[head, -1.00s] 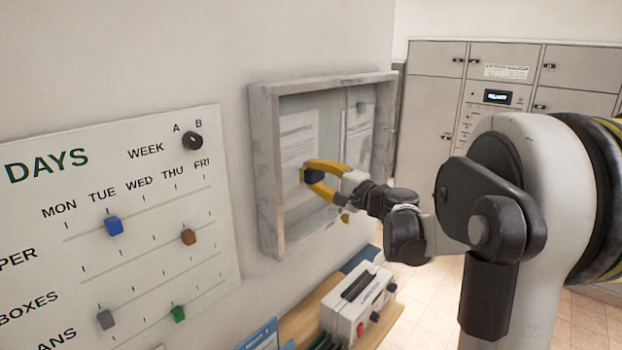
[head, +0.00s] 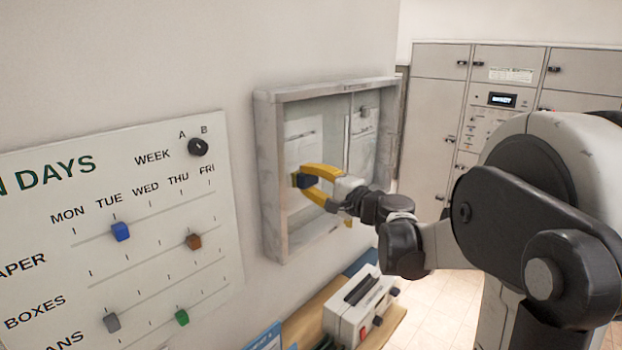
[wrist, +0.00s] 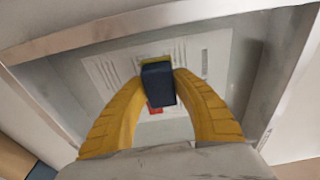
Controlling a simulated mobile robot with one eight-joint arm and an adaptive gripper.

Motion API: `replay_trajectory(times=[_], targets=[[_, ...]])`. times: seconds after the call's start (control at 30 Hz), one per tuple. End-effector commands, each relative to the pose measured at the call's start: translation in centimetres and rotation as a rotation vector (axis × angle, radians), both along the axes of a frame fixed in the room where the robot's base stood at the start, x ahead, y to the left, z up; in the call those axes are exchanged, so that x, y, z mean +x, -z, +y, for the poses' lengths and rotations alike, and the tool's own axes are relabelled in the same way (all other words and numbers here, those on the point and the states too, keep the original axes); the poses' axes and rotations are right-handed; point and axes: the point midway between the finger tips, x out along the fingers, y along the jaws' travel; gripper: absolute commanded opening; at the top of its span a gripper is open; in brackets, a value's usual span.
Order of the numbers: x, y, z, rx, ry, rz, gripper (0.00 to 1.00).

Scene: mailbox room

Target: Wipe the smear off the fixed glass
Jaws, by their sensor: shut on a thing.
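My gripper (head: 305,181) has yellow fingers and is shut on a small dark blue block with a yellow edge (wrist: 158,84), which looks like a wiping pad. The gripper reaches into a shallow grey-framed glass case (head: 268,170) on the wall. The block is at the left pane of the fixed glass (head: 303,128), in front of a printed sheet (wrist: 212,62). I cannot tell whether it touches the glass. A red mark (wrist: 155,110) shows just below the block in the wrist view. I cannot make out the smear clearly.
A planning board (head: 110,185) with coloured sliders is on the wall left of the case. Below the case, a shelf (head: 385,330) holds a white and grey box (head: 355,305). Grey lockers (head: 435,110) stand at the back right.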

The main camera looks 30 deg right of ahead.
Motion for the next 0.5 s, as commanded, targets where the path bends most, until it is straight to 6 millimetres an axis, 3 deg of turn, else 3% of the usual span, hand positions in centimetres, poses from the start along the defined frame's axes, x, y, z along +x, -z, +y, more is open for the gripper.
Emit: replay_trajectory(times=[0.17, 0.5], targets=[[-0.4, 0.0, -0.2, 0.000, 0.001, 0.000, 0.08], [-3.9, 0.0, -1.5, 0.000, 0.002, 0.000, 0.08]])
